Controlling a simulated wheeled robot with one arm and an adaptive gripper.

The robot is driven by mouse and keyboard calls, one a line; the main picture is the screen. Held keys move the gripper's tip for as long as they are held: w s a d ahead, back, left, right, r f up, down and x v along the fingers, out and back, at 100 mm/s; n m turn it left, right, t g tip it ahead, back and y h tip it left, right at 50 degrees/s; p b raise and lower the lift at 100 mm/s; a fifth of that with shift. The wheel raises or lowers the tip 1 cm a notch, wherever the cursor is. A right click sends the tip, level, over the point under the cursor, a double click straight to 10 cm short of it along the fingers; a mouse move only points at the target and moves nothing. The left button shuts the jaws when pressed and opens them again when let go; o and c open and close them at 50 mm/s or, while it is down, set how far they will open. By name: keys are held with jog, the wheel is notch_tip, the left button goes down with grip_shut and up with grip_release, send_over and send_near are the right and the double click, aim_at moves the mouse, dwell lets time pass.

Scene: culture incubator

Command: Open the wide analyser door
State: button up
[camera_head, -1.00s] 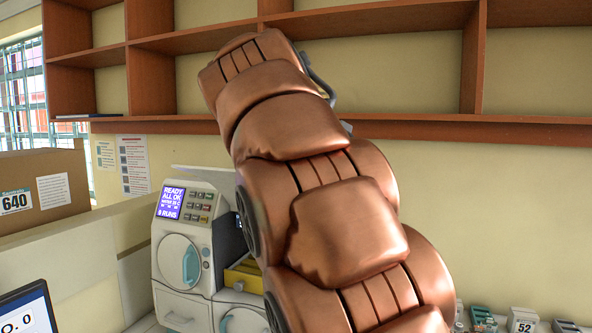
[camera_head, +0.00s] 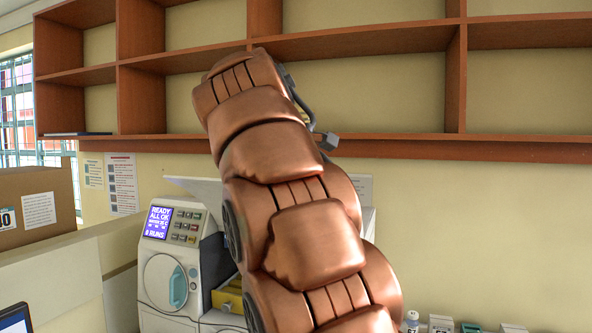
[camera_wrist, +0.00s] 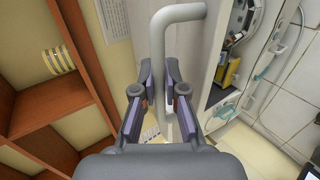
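The analyser (camera_head: 190,250) stands at lower left in the head view, with a lit blue display and a round front door (camera_head: 165,282) with a teal handle. My arm covers its right part. In the wrist view my gripper (camera_wrist: 158,72) has its two fingers apart. A grey bent bar (camera_wrist: 158,45) runs down between them, next to a pale upright panel (camera_wrist: 188,50); I cannot tell whether the fingers touch it. My fingers are hidden in the head view.
Brown wall shelves (camera_head: 390,145) run above the analyser, and also stand at left in the wrist view (camera_wrist: 50,105). A cardboard box (camera_head: 35,205) sits behind a low partition at left. Small items (camera_head: 440,324) line the counter at lower right. A hose (camera_wrist: 275,65) hangs at right in the wrist view.

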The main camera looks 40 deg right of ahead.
jog(key=o, duration=0.5)
jog(key=v, duration=0.7)
jog(key=shift+s+a+r, duration=0.1)
jog(key=shift+a+r, duration=0.05)
dwell(0.6)
